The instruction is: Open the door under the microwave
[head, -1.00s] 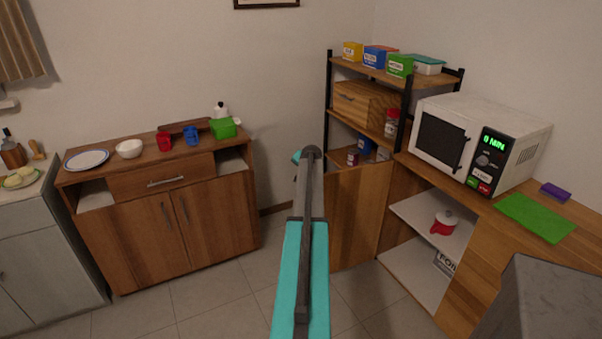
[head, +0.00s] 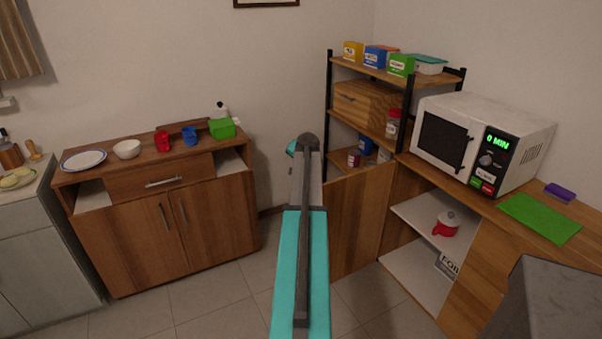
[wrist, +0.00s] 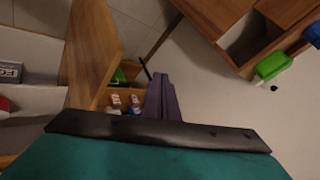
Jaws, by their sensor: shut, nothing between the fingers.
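The white microwave (head: 480,145) stands on the wooden counter at the right in the head view. Below it the cabinet is open, showing pale shelves (head: 412,275). A plain wooden door panel (head: 358,225) stands swung out at the left of this opening. In the wrist view the door (wrist: 90,45) runs up left of my gripper (wrist: 160,82). My gripper is shut and empty, to the right of the panel and apart from it in that picture.
A red pot with a pale lid (head: 446,223) and a lettered box (head: 448,263) sit inside the cabinet. A black-framed rack (head: 327,110) with boxes and jars stands behind the door. A wooden sideboard (head: 165,225) is at left, with clear floor (head: 215,295) before it.

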